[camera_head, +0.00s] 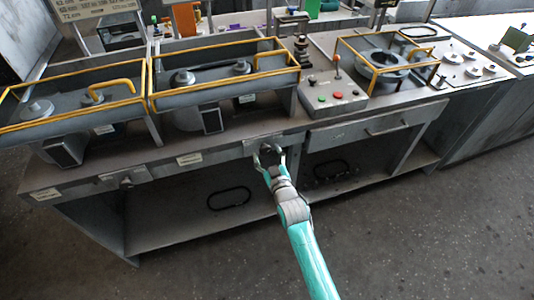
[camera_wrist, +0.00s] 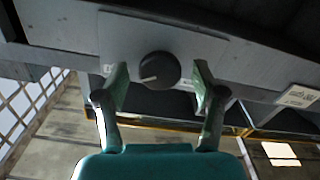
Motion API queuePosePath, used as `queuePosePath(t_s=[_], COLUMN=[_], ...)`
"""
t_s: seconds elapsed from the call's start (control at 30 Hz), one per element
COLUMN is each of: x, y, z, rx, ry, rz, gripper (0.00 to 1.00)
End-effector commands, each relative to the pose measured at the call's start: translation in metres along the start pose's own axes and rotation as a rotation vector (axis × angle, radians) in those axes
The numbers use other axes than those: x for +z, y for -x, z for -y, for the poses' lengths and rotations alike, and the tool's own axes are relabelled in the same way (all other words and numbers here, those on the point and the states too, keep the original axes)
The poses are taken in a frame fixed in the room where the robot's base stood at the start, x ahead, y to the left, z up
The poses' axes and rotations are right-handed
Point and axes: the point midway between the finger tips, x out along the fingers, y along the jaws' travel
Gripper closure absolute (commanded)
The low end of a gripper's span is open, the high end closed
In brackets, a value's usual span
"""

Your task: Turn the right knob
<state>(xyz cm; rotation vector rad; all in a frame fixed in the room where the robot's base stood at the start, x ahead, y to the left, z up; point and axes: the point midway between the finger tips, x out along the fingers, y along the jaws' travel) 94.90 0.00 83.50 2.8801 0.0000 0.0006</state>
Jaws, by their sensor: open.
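The right knob (camera_wrist: 159,70) is a round black dial with a pale pointer line directed to the left and slightly down. It sits on a grey plate (camera_wrist: 205,48) on the bench's front edge. My gripper (camera_wrist: 161,78) is open, with one green-padded finger on each side of the knob in the wrist view. Gaps show between the fingers and the knob; I cannot tell how far its tips are from the plate. In the head view my gripper (camera_head: 270,154) is at the front edge and hides most of the knob.
Another knob plate (camera_head: 122,181) is farther left on the bench front. A drawer (camera_head: 360,131) is to the right. Yellow-railed trays (camera_head: 225,72) and a box with buttons (camera_head: 333,96) stand on the bench. Open floor lies in front.

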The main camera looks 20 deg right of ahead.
Motion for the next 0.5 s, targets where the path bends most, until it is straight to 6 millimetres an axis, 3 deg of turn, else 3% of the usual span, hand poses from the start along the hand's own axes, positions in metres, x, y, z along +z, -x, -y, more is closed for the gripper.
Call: queuePosePath(t_s=[0.37, 0.5], x=[0.0004, 0.0003], y=[-0.0049, -0.0048], z=[0.0001, 0.0001], rx=[0.0, 0.0], ry=[0.0, 0.0], rz=[0.001, 0.001], gripper=[0.31, 0.63])
